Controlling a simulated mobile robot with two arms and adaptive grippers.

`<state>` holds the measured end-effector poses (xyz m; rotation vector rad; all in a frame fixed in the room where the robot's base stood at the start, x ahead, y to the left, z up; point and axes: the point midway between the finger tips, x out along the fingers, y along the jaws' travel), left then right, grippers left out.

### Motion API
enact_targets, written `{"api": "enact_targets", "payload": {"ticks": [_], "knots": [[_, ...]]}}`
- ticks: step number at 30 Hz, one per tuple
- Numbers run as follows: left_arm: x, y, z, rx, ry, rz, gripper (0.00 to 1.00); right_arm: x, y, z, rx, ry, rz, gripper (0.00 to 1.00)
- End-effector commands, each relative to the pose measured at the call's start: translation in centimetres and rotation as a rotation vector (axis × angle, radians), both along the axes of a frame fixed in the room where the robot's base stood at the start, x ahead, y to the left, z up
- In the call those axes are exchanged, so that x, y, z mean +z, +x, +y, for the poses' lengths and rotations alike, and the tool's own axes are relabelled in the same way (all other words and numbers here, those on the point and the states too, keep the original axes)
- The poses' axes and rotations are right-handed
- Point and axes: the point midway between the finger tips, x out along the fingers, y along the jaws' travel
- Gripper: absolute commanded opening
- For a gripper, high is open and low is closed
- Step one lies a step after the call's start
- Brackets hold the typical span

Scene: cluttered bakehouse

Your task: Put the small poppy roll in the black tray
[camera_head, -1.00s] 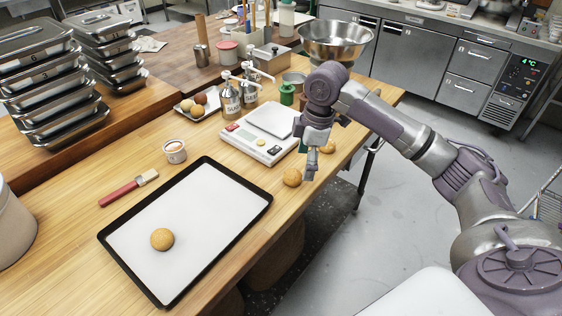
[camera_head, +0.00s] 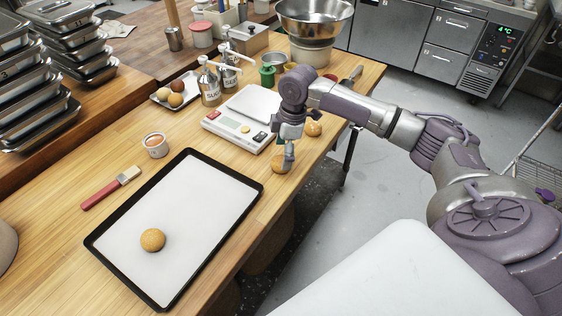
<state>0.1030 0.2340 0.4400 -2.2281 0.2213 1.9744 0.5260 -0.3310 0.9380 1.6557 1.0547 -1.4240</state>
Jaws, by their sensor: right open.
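The black tray (camera_head: 98,253), lined with white paper, lies on the front of the wooden worktop. One round golden-brown roll (camera_head: 152,240) sits in it. A second roll (camera_head: 278,163) lies near the worktop's right edge, partly hidden by my right gripper. A third roll (camera_head: 313,129) lies behind the gripper, close to the scale. Poppy seeds are too small to make out on any of them. My right gripper (camera_head: 287,160) is open, pointing down at the second roll, with a finger in front of it. I cannot tell whether it touches. My left gripper is out of view.
A white scale (camera_head: 222,125) stands just left of the gripper.

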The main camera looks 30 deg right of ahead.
Motion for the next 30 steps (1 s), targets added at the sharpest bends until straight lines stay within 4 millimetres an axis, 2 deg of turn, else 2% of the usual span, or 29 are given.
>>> {"api": "enact_targets", "payload": {"ticks": [2, 6, 14, 17, 23, 24, 30], "knots": [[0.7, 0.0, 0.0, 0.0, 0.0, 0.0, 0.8, -1.1, 0.1, 0.2, -0.001, 0.0, 0.005, 0.85], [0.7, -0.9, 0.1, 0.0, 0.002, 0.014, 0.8, -2.8, 0.2, 0.4, 0.0, 0.0, 0.001, 0.85], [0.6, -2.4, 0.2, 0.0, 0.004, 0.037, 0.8, -3.2, 0.3, 0.4, 0.0, -0.001, 0.0, 0.85], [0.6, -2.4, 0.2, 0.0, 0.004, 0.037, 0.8, -3.2, 0.3, 0.4, 0.0, -0.001, 0.0, 0.71], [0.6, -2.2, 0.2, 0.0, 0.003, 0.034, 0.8, -3.2, 0.3, 0.4, 0.0, 0.0, -0.001, 0.38], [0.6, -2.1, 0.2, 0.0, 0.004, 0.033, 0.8, -3.2, 0.3, 0.4, 0.0, 0.0, -0.001, 0.36], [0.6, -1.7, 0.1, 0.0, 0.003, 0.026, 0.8, -3.2, 0.3, 0.4, 0.0, 0.0, -0.001, 0.35]]}}
